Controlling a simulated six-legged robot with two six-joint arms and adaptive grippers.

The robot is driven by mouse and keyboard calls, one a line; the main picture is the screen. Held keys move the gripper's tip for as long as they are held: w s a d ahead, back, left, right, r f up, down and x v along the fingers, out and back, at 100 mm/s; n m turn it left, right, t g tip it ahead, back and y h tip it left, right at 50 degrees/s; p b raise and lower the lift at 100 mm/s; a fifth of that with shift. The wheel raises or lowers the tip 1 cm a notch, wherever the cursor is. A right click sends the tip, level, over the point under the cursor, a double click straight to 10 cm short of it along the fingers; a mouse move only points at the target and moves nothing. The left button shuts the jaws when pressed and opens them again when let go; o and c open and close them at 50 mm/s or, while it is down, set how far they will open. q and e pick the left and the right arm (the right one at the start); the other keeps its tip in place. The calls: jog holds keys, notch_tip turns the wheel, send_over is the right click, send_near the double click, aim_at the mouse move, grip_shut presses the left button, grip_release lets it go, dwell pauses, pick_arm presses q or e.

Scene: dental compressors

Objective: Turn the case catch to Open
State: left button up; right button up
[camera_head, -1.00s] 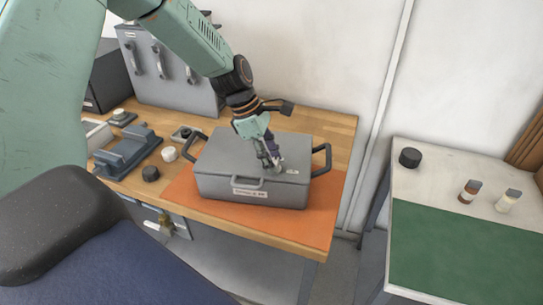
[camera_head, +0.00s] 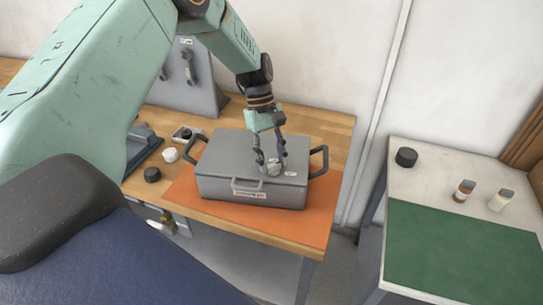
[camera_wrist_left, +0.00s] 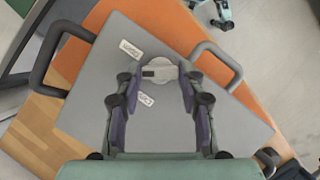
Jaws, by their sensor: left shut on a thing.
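The grey case (camera_head: 225,180) stands closed on an orange mat on the wooden bench. Its catch is a pale round knob (camera_head: 274,171) on the lid, near the front edge. It also shows in the left wrist view (camera_wrist_left: 160,68), with a dark bar mark on it. My left gripper (camera_head: 271,168) points down over the lid, its two fingers shut on opposite sides of the catch. Two small white labels lie on the lid beside the catch (camera_wrist_left: 131,48) (camera_wrist_left: 146,99); their words are too small to read. My right gripper is not in view.
The orange mat (camera_head: 300,228) is bare in front of the case. Black knob (camera_head: 152,174) and white knob (camera_head: 170,155) stand left of it. A side table (camera_head: 440,180) at right holds a black cylinder (camera_head: 406,157) and two small bottles.

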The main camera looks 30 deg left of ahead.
pick_arm(q)
jog(key=m+g+y, duration=0.1)
jog(key=m, duration=0.2)
jog(key=shift+w+m, duration=0.1)
jog(key=shift+m, duration=0.2)
jog(key=shift+d+m+g+y+p, duration=0.15)
jog(key=shift+m+g+y+p, duration=0.35)
jog(key=shift+m, duration=1.3)
jog(key=o, duration=1.2)
jog(key=shift+c, duration=0.2)
jog(key=shift+r, duration=0.1)
jog(key=v, duration=1.1)
jog(key=shift+r, duration=0.4)
